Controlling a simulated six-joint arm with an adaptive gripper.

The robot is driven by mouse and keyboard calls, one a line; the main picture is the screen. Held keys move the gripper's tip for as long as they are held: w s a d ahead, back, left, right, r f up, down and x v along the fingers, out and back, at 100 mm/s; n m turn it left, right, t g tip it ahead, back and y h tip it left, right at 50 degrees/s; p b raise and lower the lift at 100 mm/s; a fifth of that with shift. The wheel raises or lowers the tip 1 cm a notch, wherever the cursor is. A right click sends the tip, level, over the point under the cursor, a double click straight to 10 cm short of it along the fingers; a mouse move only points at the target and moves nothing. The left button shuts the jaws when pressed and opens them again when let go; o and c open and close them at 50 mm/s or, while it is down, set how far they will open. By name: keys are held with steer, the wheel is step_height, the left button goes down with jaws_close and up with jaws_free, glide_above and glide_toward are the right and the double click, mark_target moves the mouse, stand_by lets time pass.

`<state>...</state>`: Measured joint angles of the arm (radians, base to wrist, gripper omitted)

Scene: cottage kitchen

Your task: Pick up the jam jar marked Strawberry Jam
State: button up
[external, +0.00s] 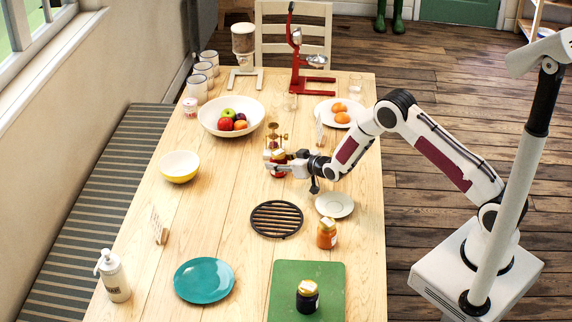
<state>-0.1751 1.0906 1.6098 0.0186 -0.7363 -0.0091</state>
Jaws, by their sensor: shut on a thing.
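My gripper (279,168) is in the middle of the table, shut on a jar with red contents (278,157). The gripper fingers hide part of this jar, and its label cannot be read. I cannot tell whether it touches the table. A jar with orange contents (326,234) and a gold lid stands upright nearer the front, right of the black trivet. A dark jar (307,297) with a gold lid stands upright on the green board (283,275). Their labels are too small to read.
A fruit bowl (207,117), yellow bowl (180,168) and teal plate (204,281) stand around.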

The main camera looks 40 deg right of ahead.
steer(key=shift+r, duration=4.95)
